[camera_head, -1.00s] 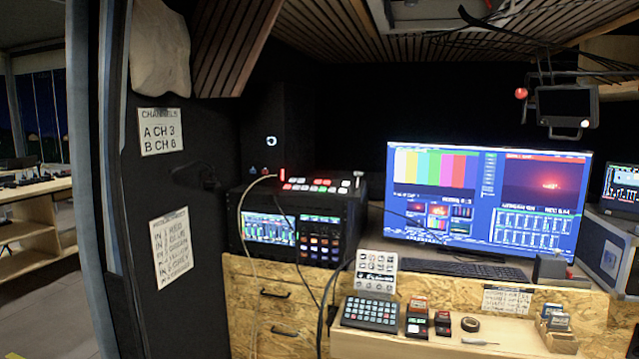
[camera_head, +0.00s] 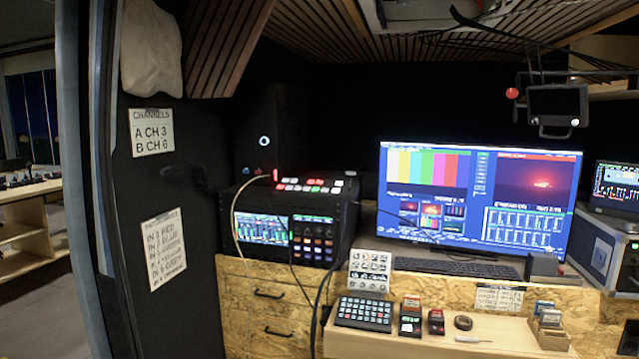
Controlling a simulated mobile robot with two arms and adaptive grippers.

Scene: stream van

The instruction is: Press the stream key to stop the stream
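I cannot tell which key is the stream key. A black keypad (camera_head: 363,313) with a grid of small keys lies on the wooden shelf below the big monitor. Behind it stands a white panel (camera_head: 369,270) with rows of round dark icons. A switcher (camera_head: 314,184) with red and white lit buttons sits on top of the black rack at the left. The big monitor (camera_head: 478,202) shows colour bars, a reddish picture and small panes; its text is too small to read. Neither of my grippers shows.
A keyboard (camera_head: 457,267) lies before the monitor. Cables hang beside the rack (camera_head: 275,228). A dark partition with a channels sign (camera_head: 152,132) stands left.

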